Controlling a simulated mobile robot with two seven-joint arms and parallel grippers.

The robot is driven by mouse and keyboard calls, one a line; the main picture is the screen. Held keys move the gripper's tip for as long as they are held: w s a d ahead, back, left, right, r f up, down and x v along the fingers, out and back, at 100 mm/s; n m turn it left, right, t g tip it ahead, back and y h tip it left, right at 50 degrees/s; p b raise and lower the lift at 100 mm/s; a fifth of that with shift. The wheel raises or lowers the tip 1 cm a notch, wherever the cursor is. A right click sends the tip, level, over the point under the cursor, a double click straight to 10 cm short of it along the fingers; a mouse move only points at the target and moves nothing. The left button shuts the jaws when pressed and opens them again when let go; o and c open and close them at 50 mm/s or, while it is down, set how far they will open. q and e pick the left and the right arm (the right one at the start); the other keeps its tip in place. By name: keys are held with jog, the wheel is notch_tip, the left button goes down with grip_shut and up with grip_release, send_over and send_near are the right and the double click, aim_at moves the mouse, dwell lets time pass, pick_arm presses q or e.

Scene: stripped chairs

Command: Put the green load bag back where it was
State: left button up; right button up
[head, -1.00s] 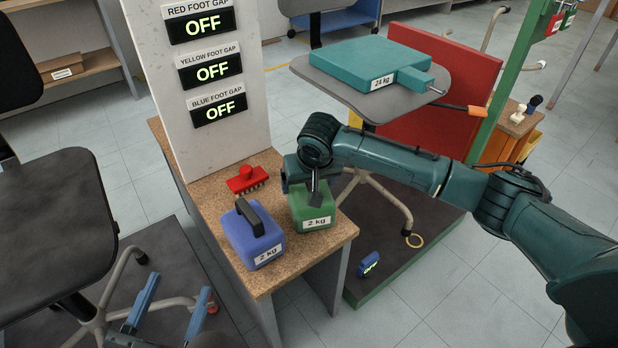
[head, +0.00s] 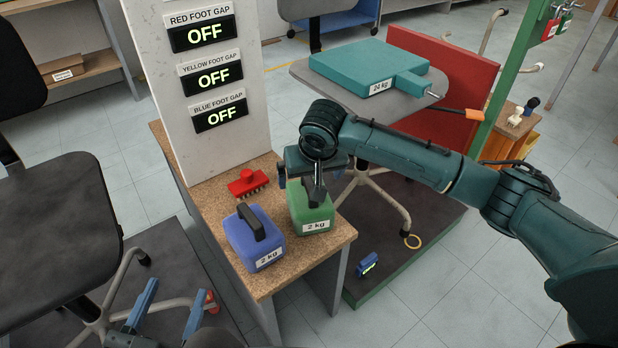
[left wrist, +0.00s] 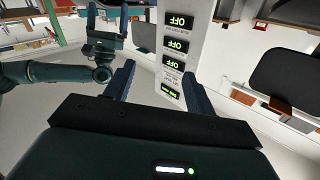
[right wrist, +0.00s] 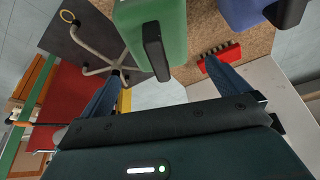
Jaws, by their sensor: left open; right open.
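The green load bag (head: 309,215), marked 2 kg, stands upright on the speckled bench (head: 303,262), right of the blue 2 kg bag (head: 250,240). My right gripper (head: 312,182) is open behind and above the green bag, close to its dark handle. In the right wrist view the green bag (right wrist: 160,22) and its handle lie ahead, just beyond the two spread fingertips, with nothing gripped. My left gripper (head: 176,290) is open and empty at the lower left, in front of a chair base, away from the bags.
A red brush (head: 248,183) lies behind the blue bag. A white panel (head: 228,140) with several OFF displays rises from the bench's back. A teal 24 kg block (head: 368,66) rests on a seat at right. A small blue device (head: 368,265) and yellow ring (head: 412,242) lie on the dark platform.

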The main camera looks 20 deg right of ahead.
jog(key=p+v, duration=0.1)
jog(key=v, duration=0.5)
jog(key=shift+p, duration=0.3)
jog(key=shift+s+a, duration=0.1)
jog(key=shift+a, duration=0.05)
jog(key=s+a+f+n+t+y, duration=0.35)
jog(key=s+a+f+y, duration=0.4)
jog(key=a, duration=0.45)
pick_arm(q)
jog(key=shift+a+f+n+g+y, duration=0.1)
jog(key=shift+a+n+g+y, duration=0.25)
jog(key=shift+n+g+y, duration=0.25)
pick_arm(e)
jog(key=s+d+r+n+t, duration=0.1)
jog(key=s+d+r+t, duration=0.1)
jog(key=s, duration=0.4)
jog(key=s+d+r+n+t+h, duration=0.1)
jog(key=s+d+r+t, duration=0.2)
jog(key=s+d+t, duration=0.2)
jog(key=shift+s+d+n, duration=0.35)
jog(key=shift+s+d, duration=0.15)
jog(key=shift+s, duration=0.15)
jog(key=shift+h, duration=0.25)
